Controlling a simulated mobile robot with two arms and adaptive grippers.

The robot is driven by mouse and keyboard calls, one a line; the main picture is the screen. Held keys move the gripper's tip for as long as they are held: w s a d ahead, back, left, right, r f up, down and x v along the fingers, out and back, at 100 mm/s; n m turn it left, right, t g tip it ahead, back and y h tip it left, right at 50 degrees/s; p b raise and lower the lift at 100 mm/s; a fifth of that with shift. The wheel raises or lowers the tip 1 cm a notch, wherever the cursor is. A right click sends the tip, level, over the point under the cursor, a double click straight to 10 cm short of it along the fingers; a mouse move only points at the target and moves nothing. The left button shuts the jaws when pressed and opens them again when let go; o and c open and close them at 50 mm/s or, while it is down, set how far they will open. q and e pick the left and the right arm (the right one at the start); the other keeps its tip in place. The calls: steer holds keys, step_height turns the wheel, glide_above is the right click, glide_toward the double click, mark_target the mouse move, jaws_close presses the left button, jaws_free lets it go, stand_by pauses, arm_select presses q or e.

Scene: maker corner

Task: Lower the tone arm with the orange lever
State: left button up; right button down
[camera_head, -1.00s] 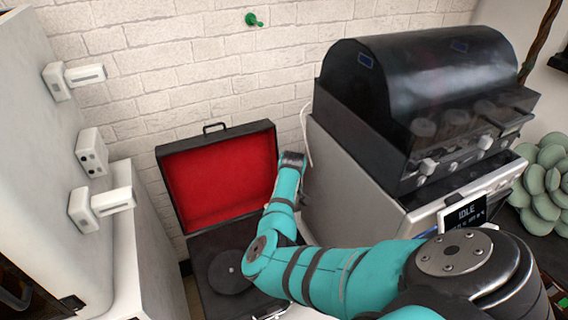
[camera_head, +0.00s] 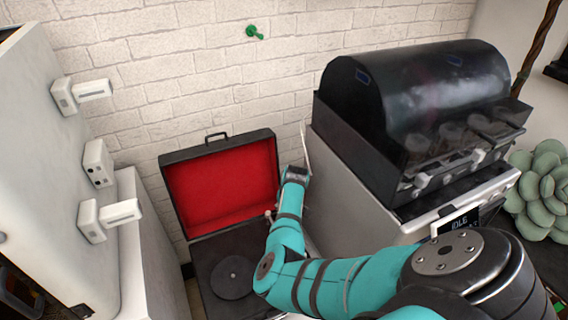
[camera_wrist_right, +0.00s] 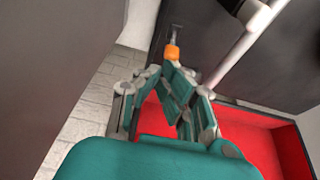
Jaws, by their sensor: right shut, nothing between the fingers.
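The record player is an open case with a red-lined lid (camera_head: 222,182) in the head view. Its dark platter (camera_head: 232,277) lies in the base. The orange lever (camera_wrist_right: 173,52) shows in the right wrist view, just beyond the fingertips. I cannot tell whether they touch. The pale tone arm (camera_wrist_right: 241,50) runs diagonally to the right of the lever. My right gripper (camera_wrist_right: 168,70) is shut and empty, its teal fingers together close to the lever. My left gripper is not in view.
A machine with a dark domed cover (camera_head: 425,85) and an "IDLE" screen (camera_head: 458,222) stands close to the right of my arm. A white cabinet (camera_head: 45,160) with handles stands left. A brick wall (camera_head: 200,60) is behind. A green plant (camera_head: 540,190) is far right.

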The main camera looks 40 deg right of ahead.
steer(key=shift+s+a+r+p, duration=0.1)
steer(key=shift+s+r+p, duration=0.1)
steer(key=shift+p, duration=0.35)
steer(key=shift+s+r+t+p, duration=0.1)
steer(key=shift+s+t+p, duration=0.15)
steer(key=shift+t+p, duration=0.65)
steer(key=shift+s+a+r+t+h+p, duration=0.15)
steer(key=shift+s+t+h+p, duration=0.4)
steer(key=shift+p, duration=0.7)
steer(key=shift+w, duration=0.2)
steer(key=shift+r+p, duration=0.65)
steer(key=shift+p, duration=0.1)
